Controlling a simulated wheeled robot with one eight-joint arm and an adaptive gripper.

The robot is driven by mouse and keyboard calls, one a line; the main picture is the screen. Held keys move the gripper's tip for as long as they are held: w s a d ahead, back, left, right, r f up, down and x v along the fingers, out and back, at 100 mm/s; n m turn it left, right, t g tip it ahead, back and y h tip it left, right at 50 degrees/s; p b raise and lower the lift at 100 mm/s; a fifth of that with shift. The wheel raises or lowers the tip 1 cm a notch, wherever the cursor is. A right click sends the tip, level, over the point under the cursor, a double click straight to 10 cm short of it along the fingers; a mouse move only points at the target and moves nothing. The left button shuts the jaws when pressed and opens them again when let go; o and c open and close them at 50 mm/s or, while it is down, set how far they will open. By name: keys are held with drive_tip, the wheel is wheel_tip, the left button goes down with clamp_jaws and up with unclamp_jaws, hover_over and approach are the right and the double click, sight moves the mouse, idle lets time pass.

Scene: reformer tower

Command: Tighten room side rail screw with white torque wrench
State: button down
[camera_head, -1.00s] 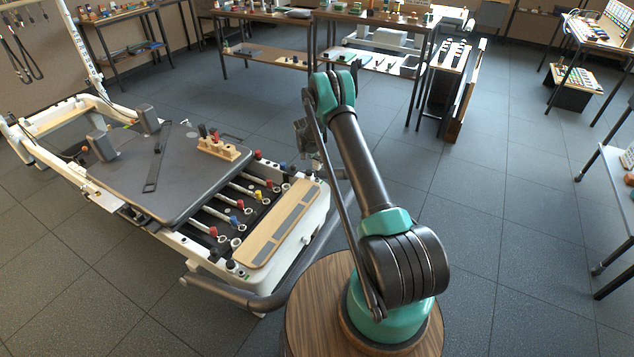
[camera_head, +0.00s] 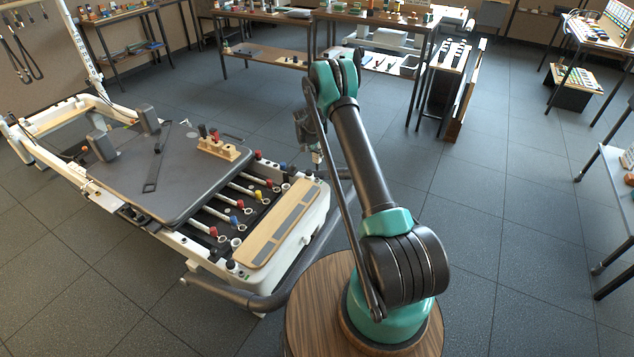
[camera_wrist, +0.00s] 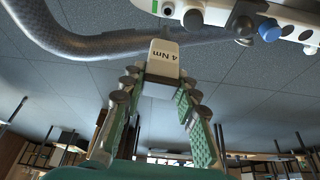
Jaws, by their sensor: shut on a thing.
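My gripper (camera_wrist: 162,88) is shut on the white torque wrench (camera_wrist: 163,60), marked "4 Nm", in the wrist view. In the head view my gripper (camera_head: 306,130) is partly hidden behind my arm, beside the far right end of the reformer. A small pale part of the wrench (camera_head: 317,156) shows below it. The white rail (camera_wrist: 205,12) crosses the top of the wrist view, with a blue knob (camera_wrist: 269,30) and dark fittings. The wrench appears apart from the rail. I cannot make out which fitting is the room side rail screw.
A grey curved tube (camera_head: 250,300) runs around the reformer's near end and also crosses the wrist view (camera_wrist: 90,44). A wooden block (camera_head: 218,149) with screwdriver-like tools stands on the carriage. The floor (camera_head: 490,190) right of my arm is clear.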

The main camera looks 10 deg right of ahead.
drive_tip(key=n+y, duration=0.1)
drive_tip(key=n, duration=0.2)
drive_tip(key=shift+t, duration=0.4)
drive_tip(key=shift+r, duration=0.1)
drive_tip(key=shift+s+d+r, duration=0.1)
drive_tip(key=shift+s+r, duration=0.05)
drive_tip(key=shift+r, duration=0.15)
drive_tip(key=s+d+r+n+y, duration=0.1)
drive_tip(key=s+d+r+n, duration=0.1)
drive_tip(key=s+r, duration=0.9)
drive_tip(key=s+d+r+n+y, duration=0.1)
drive_tip(key=s+d+r+n, duration=0.1)
drive_tip(key=s+r, duration=0.9)
drive_tip(key=shift+s+n, duration=0.7)
drive_tip(key=shift+s, duration=0.45)
